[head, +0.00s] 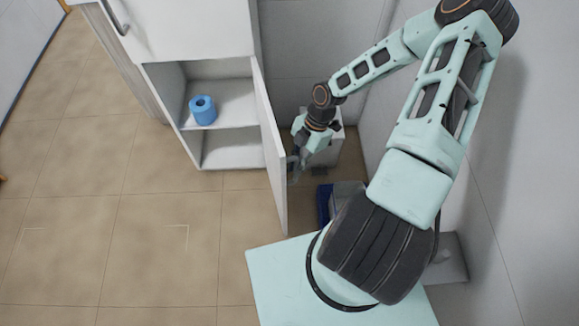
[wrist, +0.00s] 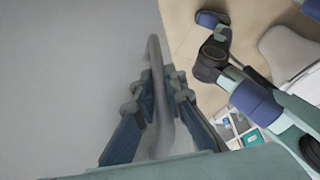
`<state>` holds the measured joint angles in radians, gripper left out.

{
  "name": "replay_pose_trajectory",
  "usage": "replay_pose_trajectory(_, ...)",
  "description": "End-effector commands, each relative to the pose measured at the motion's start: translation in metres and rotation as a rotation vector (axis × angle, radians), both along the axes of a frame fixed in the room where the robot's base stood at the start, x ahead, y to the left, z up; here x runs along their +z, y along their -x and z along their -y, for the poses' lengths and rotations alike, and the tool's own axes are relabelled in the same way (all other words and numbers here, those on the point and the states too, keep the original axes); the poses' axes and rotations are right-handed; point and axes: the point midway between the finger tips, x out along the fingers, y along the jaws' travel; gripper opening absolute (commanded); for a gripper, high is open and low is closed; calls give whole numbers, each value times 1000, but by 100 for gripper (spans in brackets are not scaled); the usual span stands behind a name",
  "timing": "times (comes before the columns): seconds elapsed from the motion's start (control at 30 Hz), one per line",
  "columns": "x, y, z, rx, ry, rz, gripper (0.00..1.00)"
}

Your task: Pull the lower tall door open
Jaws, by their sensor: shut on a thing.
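The lower tall door (head: 273,150) of the white cabinet stands swung well out from the front, seen nearly edge-on in the head view. The open compartment shows to its left. My gripper (head: 294,168) is at the door's outer face, on the right side of the door. In the wrist view, the grey bar handle (wrist: 154,60) runs up between the two fingers of my gripper (wrist: 155,92), which are shut on it. The pale door face fills the left of that view. The handle is too small to make out in the head view.
A blue roll (head: 203,110) stands on the cabinet's middle shelf (head: 235,112). An upper door with a handle (head: 116,19) is shut above. A dark blue item (head: 324,204) and a grey box lie right of the door, near the wall. The tiled floor (head: 110,210) at left is clear.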

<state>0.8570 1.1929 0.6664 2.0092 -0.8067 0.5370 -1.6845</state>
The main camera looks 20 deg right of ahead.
Motion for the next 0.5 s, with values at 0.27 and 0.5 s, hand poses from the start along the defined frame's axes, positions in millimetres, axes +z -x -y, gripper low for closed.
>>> replay_pose_trajectory(0.27,-1,0,1,-3,1,-1,0)
replay_pose_trajectory(0.5,0,0,1,-2,1,0,29)
